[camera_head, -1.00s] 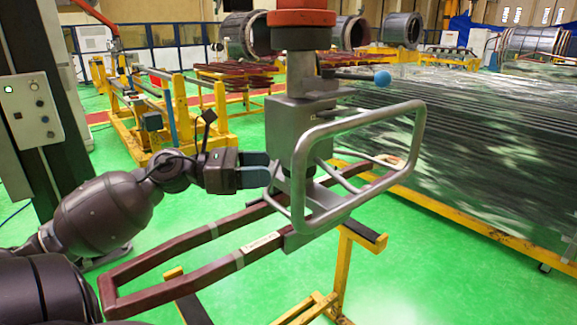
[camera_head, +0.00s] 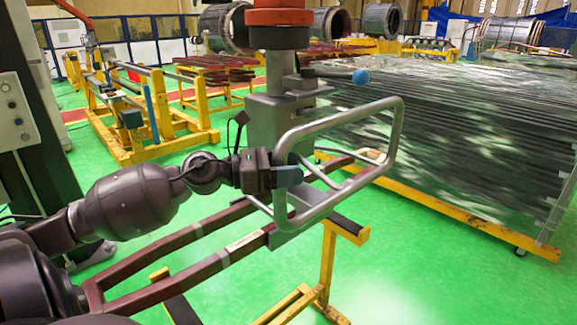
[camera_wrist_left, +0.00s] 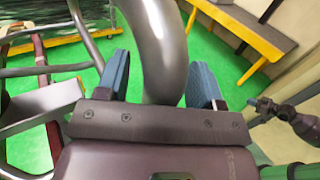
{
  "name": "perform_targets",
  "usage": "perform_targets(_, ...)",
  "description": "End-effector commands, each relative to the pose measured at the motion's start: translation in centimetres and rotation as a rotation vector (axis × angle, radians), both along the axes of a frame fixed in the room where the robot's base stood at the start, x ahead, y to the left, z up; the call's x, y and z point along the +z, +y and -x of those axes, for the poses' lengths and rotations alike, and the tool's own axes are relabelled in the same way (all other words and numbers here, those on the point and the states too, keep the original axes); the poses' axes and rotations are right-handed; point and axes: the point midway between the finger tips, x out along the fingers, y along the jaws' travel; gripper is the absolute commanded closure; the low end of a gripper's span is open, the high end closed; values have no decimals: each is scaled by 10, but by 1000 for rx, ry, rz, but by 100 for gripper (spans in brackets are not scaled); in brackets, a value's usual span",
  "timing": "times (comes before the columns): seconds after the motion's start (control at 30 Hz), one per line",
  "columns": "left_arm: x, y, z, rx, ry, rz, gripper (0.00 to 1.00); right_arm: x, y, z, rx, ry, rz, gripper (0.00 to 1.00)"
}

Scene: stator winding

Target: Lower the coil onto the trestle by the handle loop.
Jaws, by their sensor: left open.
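The dark red coil (camera_head: 190,279) is a long loop held under the grey lifting device (camera_head: 275,120). It hangs just above the yellow trestle (camera_head: 326,262) with black pads; whether it touches is unclear. The grey tubular handle loop (camera_head: 398,135) sticks out from the device. My left gripper (camera_head: 290,178) is at the near left side of the handle loop. In the left wrist view its blue fingers (camera_wrist_left: 160,88) are open, with the handle tube (camera_wrist_left: 160,35) between them and a gap on each side. My right gripper is not in view.
A long rack of dark bars (camera_head: 450,150) on a yellow frame stands at the right. Yellow stands (camera_head: 130,150) and round stators (camera_head: 385,20) are behind. A control box (camera_head: 15,112) is at the left edge. Green floor lies clear between.

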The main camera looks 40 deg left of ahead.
Motion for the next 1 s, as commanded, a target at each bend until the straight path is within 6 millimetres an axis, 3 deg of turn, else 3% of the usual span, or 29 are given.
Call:
perform_targets(0.13, 0, 0, 0, 0, 0, 0, 40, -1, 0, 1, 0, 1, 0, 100)
perform_targets(0.53, 0, 0, 0, 0, 0, 0, 100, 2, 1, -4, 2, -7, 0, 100)
perform_targets(0.77, 0, 0, 0, 0, 0, 0, 100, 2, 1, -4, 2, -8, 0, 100)
perform_targets(0.8, 0, 0, 0, 0, 0, 0, 75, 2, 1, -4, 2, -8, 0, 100)
perform_targets(0.97, 0, 0, 0, 0, 1, 1, 99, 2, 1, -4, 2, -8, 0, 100)
perform_targets(1.0, 0, 0, 0, 0, 1, 1, 100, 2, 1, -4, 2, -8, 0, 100)
